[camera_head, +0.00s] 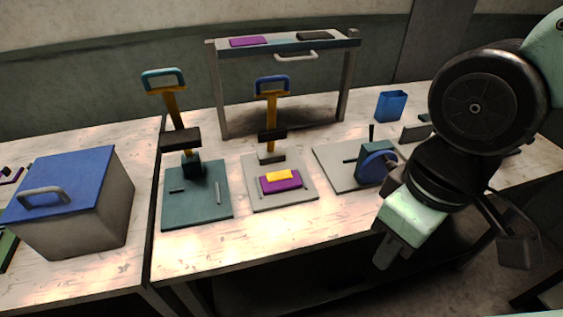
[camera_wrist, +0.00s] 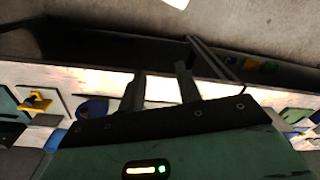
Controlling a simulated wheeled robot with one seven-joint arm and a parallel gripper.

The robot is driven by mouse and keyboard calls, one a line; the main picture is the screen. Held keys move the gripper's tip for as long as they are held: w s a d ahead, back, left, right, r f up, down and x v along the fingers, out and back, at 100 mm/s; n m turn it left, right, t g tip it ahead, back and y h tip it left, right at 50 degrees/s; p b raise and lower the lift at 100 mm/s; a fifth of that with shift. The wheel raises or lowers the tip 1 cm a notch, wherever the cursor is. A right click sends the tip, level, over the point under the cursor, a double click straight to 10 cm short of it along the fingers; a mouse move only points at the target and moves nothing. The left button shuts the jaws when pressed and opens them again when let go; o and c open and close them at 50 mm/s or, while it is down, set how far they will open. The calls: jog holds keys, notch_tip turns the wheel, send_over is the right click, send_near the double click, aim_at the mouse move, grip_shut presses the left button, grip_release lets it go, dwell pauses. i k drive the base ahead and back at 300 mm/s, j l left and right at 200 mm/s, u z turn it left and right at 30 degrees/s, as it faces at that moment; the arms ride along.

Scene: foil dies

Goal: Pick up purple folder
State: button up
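I cannot tell for certain which is the folder. My gripper (camera_head: 386,252) points down in front of the table's front edge, right of both. In the wrist view its two fingers (camera_wrist: 159,85) stand apart with nothing between them. The purple things are not clear in the wrist view.
A press with a teal handle (camera_head: 163,79) stands left of the middle press with its blue handle (camera_head: 272,84). A blue-lidded box (camera_head: 95,215) is at far left. A blue round tool (camera_head: 376,167) and a blue cup (camera_head: 391,105) stand right. The front table strip is clear.

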aim_at(283, 181)
jog(key=i+l+u, duration=0.3)
jog(key=i, duration=0.15)
jog(key=i+l+u, duration=0.3)
jog(key=i, duration=0.15)
